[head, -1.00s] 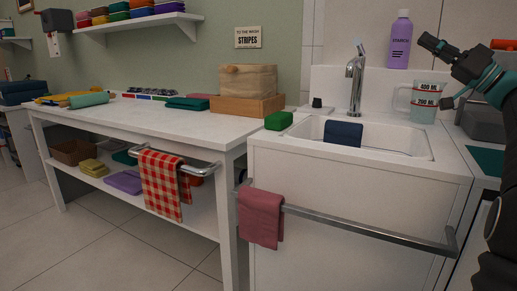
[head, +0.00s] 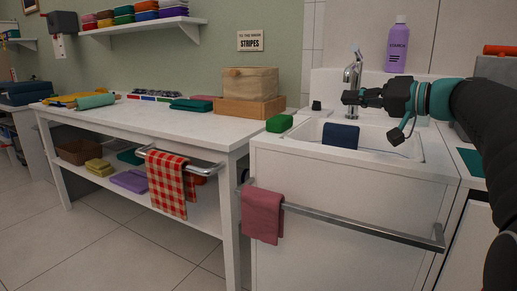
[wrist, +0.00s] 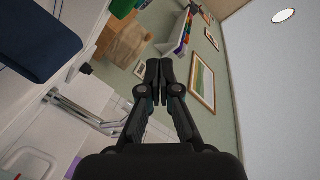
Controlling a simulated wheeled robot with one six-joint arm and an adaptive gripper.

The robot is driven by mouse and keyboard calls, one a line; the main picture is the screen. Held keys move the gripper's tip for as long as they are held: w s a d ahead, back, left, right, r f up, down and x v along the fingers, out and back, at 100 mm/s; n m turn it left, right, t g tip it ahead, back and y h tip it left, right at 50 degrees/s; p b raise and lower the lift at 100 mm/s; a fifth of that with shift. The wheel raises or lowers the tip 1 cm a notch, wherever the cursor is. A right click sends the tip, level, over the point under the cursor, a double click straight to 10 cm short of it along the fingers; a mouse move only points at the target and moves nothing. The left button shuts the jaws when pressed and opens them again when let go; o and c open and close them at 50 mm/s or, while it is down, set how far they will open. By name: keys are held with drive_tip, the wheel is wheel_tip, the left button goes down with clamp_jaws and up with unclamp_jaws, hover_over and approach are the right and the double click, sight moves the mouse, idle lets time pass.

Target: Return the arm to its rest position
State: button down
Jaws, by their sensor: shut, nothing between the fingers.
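My gripper (head: 352,97) is at the right in the head view, held level above the sink and pointing left, in front of the tap. My arm reaches in from the right edge. In the wrist view my gripper (wrist: 159,65) has its fingers together with nothing between them. The wrist view is turned on its side and shows the wall and ceiling beyond the fingers.
The sink (head: 419,150) with a dark blue cloth (head: 341,135) over its edge lies below my gripper. The tap (head: 352,72) and purple starch bottle (head: 397,45) stand behind. A green sponge (head: 279,123) and wooden box (head: 250,108) are to the left.

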drive_tip(key=s+a+f+m+g+h+p, duration=0.1)
drive_tip(key=s+a+f+g+h, duration=0.15)
drive_tip(key=s+a+f, duration=0.35)
drive_tip(key=s+a+f+g+h+p, duration=0.1)
drive_tip(key=s+a+f+g+h, duration=0.15)
drive_tip(key=s+f, duration=0.5)
drive_tip(key=s+d+f+h+p, duration=0.1)
drive_tip(key=s+d+f+h, duration=0.2)
drive_tip(key=s+f+h, duration=0.4)
drive_tip(key=s+f, duration=0.8)
drive_tip(key=shift+s+d+f+g+p, duration=0.15)
drive_tip(key=shift+s+g+p, duration=0.15)
drive_tip(key=shift+p, duration=0.1)
